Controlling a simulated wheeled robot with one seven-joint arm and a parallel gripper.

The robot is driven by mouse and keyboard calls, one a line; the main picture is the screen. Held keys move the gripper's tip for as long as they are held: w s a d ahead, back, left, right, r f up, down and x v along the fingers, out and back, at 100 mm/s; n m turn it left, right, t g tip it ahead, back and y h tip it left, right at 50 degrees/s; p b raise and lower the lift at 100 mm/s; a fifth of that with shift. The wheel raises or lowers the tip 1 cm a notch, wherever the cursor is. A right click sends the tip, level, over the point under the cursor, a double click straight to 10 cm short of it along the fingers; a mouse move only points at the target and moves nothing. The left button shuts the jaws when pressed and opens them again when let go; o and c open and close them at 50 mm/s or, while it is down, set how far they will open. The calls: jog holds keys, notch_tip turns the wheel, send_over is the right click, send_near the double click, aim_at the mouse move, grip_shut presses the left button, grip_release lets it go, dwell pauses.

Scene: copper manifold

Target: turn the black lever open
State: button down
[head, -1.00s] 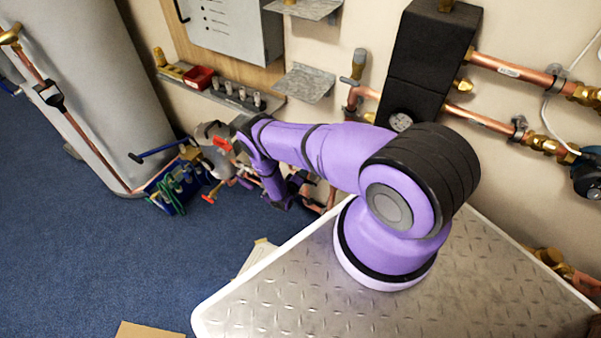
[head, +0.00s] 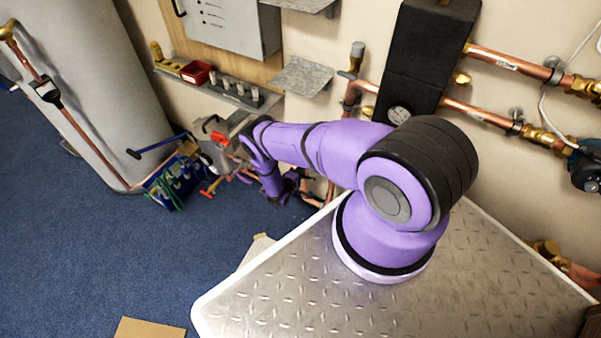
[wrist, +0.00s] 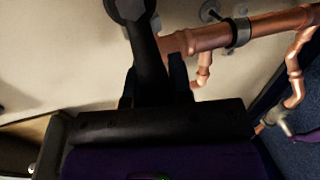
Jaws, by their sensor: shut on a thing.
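The black lever (wrist: 147,45) shows in the wrist view, running down from a round black hub (wrist: 130,9) at the top. Its lower end lies between the two dark fingers of my gripper (wrist: 154,85), which are shut on it. The lever is slightly tilted. Copper pipe runs right from beside the lever. In the head view my purple arm reaches left and down toward the pipework by the wall. The lever and fingertips cannot be made out there.
A copper pipe (wrist: 210,38) with a grey clamp (wrist: 239,33) is close to the lever. In the head view, a blue tool crate (head: 163,193) stands on the carpet near a grey tank (head: 95,95). A metal shelf (head: 302,76) juts from the wall above my arm. Open carpet lies at left.

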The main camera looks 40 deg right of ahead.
jog(key=shift+f, duration=0.1)
jog(key=c, duration=1)
grip_release()
jog(key=shift+c, duration=0.2)
jog(key=v, duration=1.1)
